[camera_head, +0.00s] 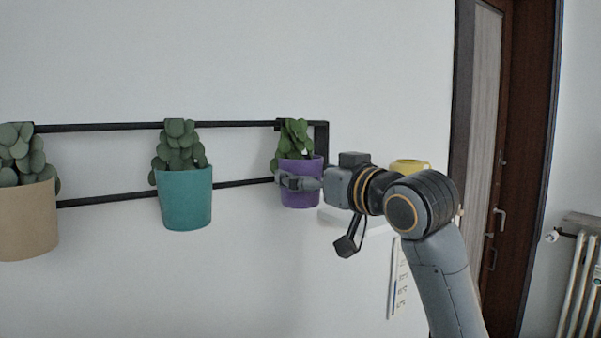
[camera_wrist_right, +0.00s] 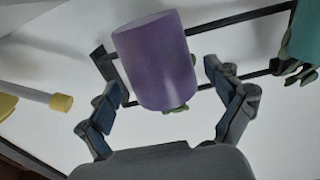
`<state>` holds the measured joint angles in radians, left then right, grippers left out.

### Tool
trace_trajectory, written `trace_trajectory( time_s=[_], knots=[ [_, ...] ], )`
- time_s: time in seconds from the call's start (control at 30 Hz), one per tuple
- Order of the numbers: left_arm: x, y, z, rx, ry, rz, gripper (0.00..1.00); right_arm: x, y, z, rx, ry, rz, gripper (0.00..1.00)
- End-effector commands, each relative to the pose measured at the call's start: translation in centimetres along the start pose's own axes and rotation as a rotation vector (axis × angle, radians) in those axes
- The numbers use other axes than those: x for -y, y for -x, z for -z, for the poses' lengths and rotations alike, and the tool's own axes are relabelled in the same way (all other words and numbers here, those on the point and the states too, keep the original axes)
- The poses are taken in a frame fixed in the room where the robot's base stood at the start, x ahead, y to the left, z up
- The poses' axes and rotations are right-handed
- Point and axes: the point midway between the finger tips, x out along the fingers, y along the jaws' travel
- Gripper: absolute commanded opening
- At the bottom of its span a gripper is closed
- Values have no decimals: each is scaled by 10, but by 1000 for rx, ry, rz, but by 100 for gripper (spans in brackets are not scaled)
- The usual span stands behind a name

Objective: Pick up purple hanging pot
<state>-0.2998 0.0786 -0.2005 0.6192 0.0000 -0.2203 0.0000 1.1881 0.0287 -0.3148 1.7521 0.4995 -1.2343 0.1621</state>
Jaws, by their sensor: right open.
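The purple hanging pot (camera_head: 300,193) with a green plant (camera_head: 294,138) hangs at the right end of a black wall rail (camera_head: 100,127). My right gripper (camera_head: 290,182) is at the pot, its fingers overlapping the pot's front in the head view. In the right wrist view the purple pot (camera_wrist_right: 155,60) lies between the two spread fingers of the right gripper (camera_wrist_right: 168,100), with gaps on both sides. The right gripper is open and holds nothing. My left gripper is not in view.
A teal pot (camera_head: 185,198) and a tan pot (camera_head: 27,220) with plants hang further left on the rail. A yellow object (camera_head: 409,165) stands on a white shelf (camera_head: 338,216) behind my right arm. A brown door (camera_head: 521,150) and a radiator (camera_head: 580,285) are at right.

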Motion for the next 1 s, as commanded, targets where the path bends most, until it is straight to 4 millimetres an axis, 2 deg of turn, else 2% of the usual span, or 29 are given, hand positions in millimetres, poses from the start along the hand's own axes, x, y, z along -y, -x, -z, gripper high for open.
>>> trace_trajectory(
  time_s=[0.03,0.2,0.47,0.83,0.87,1.0],
  knots=[
    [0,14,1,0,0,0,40,0,-8,7,4,-2,1,92],
    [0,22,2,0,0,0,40,0,-26,4,2,-1,2,92],
    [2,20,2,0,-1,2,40,0,-29,2,1,1,1,92],
    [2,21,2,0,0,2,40,0,-29,2,1,1,2,18],
    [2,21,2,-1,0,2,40,0,-28,4,-3,1,2,15],
    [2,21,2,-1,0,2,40,0,-28,4,-4,1,2,15]
  ],
)
